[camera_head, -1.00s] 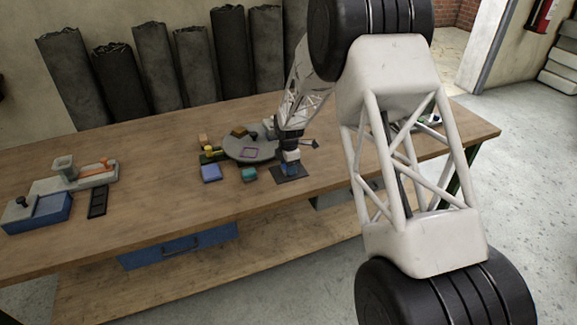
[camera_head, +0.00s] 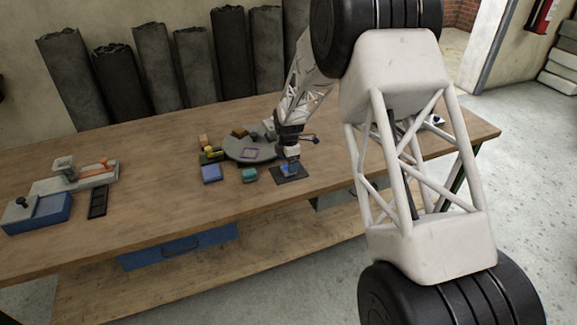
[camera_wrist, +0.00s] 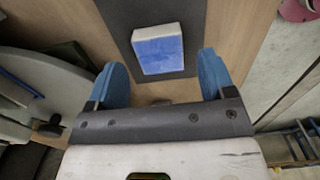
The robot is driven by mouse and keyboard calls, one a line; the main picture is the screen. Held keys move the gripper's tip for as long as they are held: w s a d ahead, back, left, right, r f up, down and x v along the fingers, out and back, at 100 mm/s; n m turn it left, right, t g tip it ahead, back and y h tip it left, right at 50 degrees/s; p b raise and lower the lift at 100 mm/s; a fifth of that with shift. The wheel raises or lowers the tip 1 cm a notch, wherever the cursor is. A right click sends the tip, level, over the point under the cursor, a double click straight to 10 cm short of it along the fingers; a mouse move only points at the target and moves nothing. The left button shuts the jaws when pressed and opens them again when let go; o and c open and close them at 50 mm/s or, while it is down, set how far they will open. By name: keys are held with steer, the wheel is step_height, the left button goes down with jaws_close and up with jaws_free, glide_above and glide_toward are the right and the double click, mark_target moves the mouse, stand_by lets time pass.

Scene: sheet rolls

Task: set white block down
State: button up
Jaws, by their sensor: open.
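A white block (camera_wrist: 158,48) with a blue face toward the camera lies on a dark rectangular mat (camera_wrist: 187,12) in the wrist view. My gripper (camera_wrist: 161,60) is open, with its two blue fingers apart on the left and right of the block's near end. Gaps show between the fingers and the block, and neither finger visibly touches it. In the head view my gripper (camera_head: 290,166) is just above the dark mat (camera_head: 301,175) near the table's front edge. The block is small there and hard to tell from the blue fingers.
A round grey plate (camera_head: 240,155) with small parts stands left of the mat. A blue block (camera_head: 211,174) and a teal block (camera_head: 249,175) lie near it. A grey and blue fixture (camera_head: 38,213) is at the far left.

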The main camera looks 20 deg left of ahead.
step_height(320, 180, up, 10)
steer(key=shift+f, duration=0.15)
stand_by(0.3)
stand_by(0.4)
stand_by(0.5)
steer(key=s+d+r+m, duration=0.45)
steer(key=d+r, duration=0.25)
steer(key=d, duration=0.4)
steer(key=s+d+r+m+t, duration=0.1)
steer(key=s+d+r+m, duration=0.3)
steer(key=s+d+r, duration=0.55)
steer(key=s+d+r+m, duration=0.2)
steer(key=d+r+m, duration=0.35)
steer(key=d, duration=0.75)
steer(key=s+d+m, duration=0.4)
steer(key=s+d, duration=0.2)
steer(key=s, duration=0.4)
steer(key=s+d+m+t, duration=0.1)
steer(key=s+d+m, duration=0.3)
steer(key=s+d, duration=0.3)
steer(key=s+d+m, duration=0.5)
steer(key=s+d, duration=0.2)
steer(key=s, duration=0.6)
steer(key=shift+s+r+t, duration=0.15)
steer(key=shift+t, duration=0.15)
